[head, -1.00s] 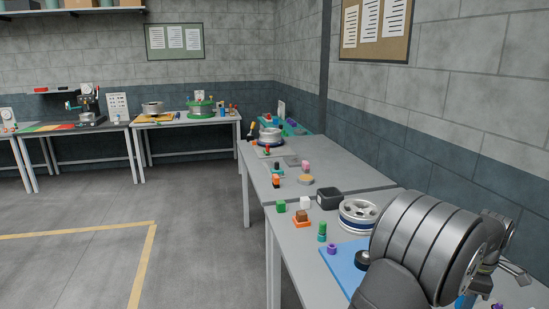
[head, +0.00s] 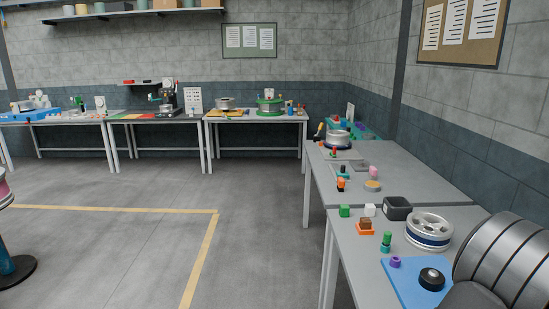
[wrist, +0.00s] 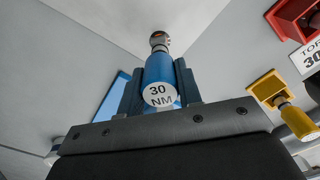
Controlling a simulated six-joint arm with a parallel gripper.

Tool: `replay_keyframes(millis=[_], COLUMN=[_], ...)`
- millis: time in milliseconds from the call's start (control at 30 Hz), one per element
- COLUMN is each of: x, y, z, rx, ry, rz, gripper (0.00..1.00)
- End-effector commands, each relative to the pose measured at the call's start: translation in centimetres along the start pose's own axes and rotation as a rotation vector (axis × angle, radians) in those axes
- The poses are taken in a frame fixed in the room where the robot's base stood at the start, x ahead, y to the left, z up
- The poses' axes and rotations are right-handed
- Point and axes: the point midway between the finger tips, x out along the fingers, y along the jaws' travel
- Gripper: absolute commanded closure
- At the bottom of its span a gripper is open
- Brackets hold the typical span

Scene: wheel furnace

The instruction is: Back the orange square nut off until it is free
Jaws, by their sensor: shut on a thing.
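In the wrist view my gripper (wrist: 160,82) is shut on a blue cylindrical tool (wrist: 159,72) marked "30 NM", with a finger on each side. A round metal end shows beyond the tool's far end. In the head view an orange square-looking piece (head: 367,232) sits under a brown block on the near bench, and a small orange piece (head: 341,185) stands farther back. I cannot tell whether either is the orange square nut. The head view shows my arm at the lower right, but not my gripper.
A spoked wheel (head: 429,230), a dark open box (head: 397,208) and a blue mat (head: 402,283) are on the near bench (head: 345,260). The wrist view shows a yellow holder (wrist: 265,87) with a yellow-handled tool and a red holder (wrist: 290,15) at right.

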Motion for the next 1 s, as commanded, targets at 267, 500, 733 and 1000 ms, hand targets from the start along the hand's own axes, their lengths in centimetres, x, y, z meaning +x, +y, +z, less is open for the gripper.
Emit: replay_keyframes(millis=[267, 500, 733, 1000], x=[0.1, -0.1, -3.4, -10.2], y=[0.0, 0.0, 0.1, 0.1], z=[0.0, 0.0, 0.0, 0.1], rx=[0.000, 0.000, 0.000, 0.000], ry=[0.000, 0.000, -0.002, -0.003], rz=[0.000, 0.001, 0.004, 0.005], gripper=[0.43, 0.43, 0.43, 0.43])
